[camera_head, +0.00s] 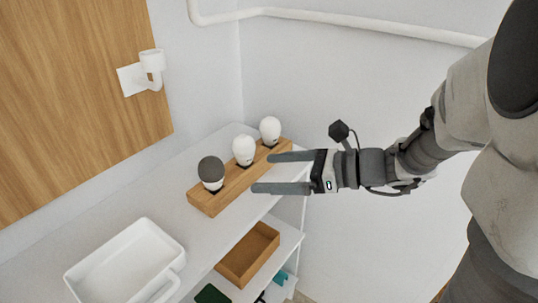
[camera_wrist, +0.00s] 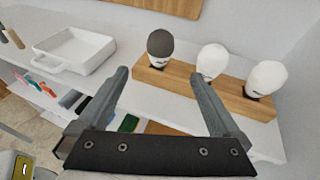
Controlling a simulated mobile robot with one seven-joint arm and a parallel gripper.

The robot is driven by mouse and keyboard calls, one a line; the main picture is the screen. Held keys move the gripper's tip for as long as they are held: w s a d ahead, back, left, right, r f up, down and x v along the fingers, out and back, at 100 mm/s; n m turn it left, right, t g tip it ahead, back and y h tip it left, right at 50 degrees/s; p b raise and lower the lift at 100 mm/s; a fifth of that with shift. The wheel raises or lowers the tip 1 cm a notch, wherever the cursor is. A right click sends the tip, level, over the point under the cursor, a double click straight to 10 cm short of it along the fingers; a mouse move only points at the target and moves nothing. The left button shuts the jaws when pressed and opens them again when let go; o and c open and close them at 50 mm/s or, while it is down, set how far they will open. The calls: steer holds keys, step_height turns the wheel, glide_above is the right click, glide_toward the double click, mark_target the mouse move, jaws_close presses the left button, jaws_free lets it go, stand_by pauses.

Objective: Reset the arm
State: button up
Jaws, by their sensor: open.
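My gripper (camera_head: 282,172) is open and empty, with its two fingers spread apart. In the head view it reaches in from the right, with its fingertips in front of a wooden block (camera_head: 205,201) on the shelf top. In the wrist view my gripper (camera_wrist: 160,95) points toward the shelf, with nothing between the fingers. My arm (camera_head: 425,150) comes from the right side. The wooden block also shows in the wrist view (camera_wrist: 180,82) and carries three bulbs: a dark-topped one (camera_head: 211,170) and two white ones (camera_head: 243,150), (camera_head: 270,129).
A white shelf (camera_head: 160,208) stands along the wall, with a white dish (camera_head: 125,258) on top. A wooden box (camera_head: 248,255) sits on a lower level. A white lamp fixture (camera_head: 150,68) is on the wooden wall panel. A white pipe (camera_head: 340,22) runs along the wall.

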steer(key=s+f+n+g+h, duration=0.2)
steer(key=s+n+g+h, duration=0.35)
steer(key=s+n, duration=0.7)
steer(key=s+d+r+n+t+h, duration=0.25)
steer(key=d+n+t+h, duration=0.25)
steer(key=d+n+h, duration=0.4)
step_height(320, 180, up, 13)
steer(key=n+y+p, duration=0.1)
steer(key=p, duration=1.1)
steer(key=shift+w+a, duration=0.2)
steer(key=shift+w, duration=0.25)
